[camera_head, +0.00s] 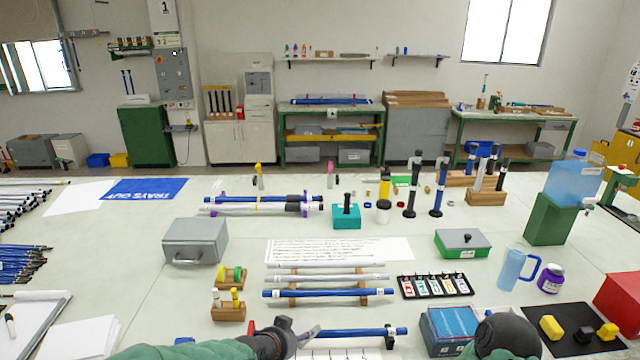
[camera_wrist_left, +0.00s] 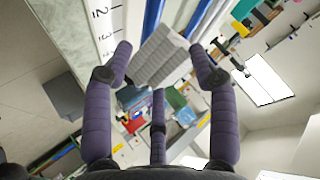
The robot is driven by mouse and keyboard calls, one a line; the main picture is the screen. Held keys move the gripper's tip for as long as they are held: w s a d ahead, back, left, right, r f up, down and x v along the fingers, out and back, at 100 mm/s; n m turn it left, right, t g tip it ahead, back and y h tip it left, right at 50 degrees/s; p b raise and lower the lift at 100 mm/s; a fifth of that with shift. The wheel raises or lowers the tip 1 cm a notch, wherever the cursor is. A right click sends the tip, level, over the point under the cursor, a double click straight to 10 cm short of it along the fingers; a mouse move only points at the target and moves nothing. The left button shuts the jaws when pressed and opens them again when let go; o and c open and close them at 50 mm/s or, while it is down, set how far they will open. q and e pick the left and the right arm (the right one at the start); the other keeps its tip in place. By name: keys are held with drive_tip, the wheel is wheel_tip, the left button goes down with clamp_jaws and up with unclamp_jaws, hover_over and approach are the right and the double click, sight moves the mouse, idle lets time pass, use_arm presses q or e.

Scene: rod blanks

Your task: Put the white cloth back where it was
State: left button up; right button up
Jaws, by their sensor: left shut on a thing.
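My left gripper (camera_head: 300,334) is low at the front centre, beside the blue rod in the front stand. In the left wrist view its purple fingers (camera_wrist_left: 161,68) are around a pale grey-white piece with fine lines, which I take for the white cloth (camera_wrist_left: 160,52). The gripper is shut on it. The cloth cannot be made out in the head view. A dark rounded part of my right arm (camera_head: 498,335) shows at the bottom right; its fingers cannot be made out.
Rods lie on the wooden rack (camera_head: 371,299) just behind my left gripper. A blue-topped box (camera_head: 452,325) and a black tray (camera_head: 548,345) lie at the front right. A grey metal box (camera_head: 195,241) stands to the left. Bare table lies around that box.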

use_arm(q)
drive_tip(key=s+a+f+n+t+y, duration=0.1)
drive_tip(key=s+a+f+n+y, duration=0.3)
drive_tip(key=s+a+f, duration=0.4)
drive_tip(key=s+a+n, duration=0.1)
drive_tip(key=s+a, duration=0.1)
drive_tip(key=a, duration=0.1)
drive_tip(key=shift+s+a+f, duration=0.15)
drive_tip(key=shift+a+f, duration=0.1)
drive_tip(key=shift+a, duration=0.15)
